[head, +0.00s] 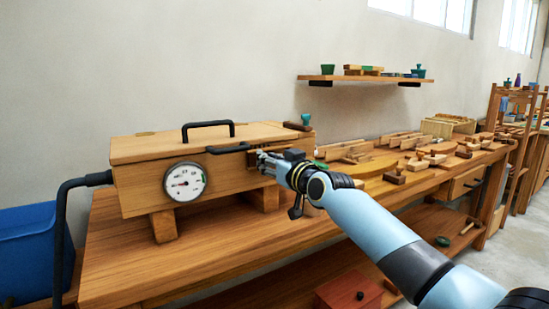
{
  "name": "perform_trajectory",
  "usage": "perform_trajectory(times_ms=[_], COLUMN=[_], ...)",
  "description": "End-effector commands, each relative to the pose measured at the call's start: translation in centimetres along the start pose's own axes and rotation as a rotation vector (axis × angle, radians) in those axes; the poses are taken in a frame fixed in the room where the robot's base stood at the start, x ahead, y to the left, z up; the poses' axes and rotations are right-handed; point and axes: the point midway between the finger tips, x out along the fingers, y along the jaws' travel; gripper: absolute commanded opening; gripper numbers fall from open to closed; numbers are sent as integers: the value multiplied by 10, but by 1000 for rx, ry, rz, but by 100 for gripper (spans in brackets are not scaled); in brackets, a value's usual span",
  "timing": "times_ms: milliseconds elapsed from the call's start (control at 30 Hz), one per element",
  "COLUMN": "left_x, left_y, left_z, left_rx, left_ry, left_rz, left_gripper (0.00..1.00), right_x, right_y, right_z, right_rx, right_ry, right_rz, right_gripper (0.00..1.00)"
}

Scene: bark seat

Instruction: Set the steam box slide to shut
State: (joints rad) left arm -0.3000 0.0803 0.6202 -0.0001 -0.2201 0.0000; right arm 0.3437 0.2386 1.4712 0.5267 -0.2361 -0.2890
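The steam box (140,152) is a long wooden box with a black lid handle (208,125) and a round white gauge (185,181) on its front. A dark bar (228,149) lies along the upper front edge, right of the gauge; it looks like part of the slide, but its position is unclear. My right gripper (259,162) is at the right part of the box front, beside the bar's right end. Its fingers are small and partly hidden, so contact and opening cannot be told. My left gripper is out of view.
The box stands on wooden blocks on a workbench (240,234). A black hose (64,210) enters its left end. Clamps and wood pieces (395,174) crowd the bench to the right. A wall shelf (365,78) hangs above. A blue bin (30,250) is at left.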

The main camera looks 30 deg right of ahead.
Motion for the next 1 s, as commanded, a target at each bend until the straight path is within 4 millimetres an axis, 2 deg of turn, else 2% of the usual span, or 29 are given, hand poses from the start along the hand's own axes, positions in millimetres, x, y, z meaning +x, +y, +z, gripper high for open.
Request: perform_trajectory(times_ms=[33,67,233,500,633,1000], left_x=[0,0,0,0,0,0], left_y=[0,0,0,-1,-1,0], left_z=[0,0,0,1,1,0], left_rx=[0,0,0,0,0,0], left_ry=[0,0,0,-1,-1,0], left_rz=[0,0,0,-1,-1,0], left_gripper=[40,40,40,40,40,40], right_x=[0,0,0,-1,-12,-91], right_y=[-1,-1,-1,0,0,-1], right_z=[2,2,2,1,2,3], right_rx=[3,3,3,2,0,-1], right_ry=[-2,-2,-2,-2,-2,-4], right_rz=[-1,-1,-1,-1,-1,-3], right_gripper=[0,22,44,44,44,44])
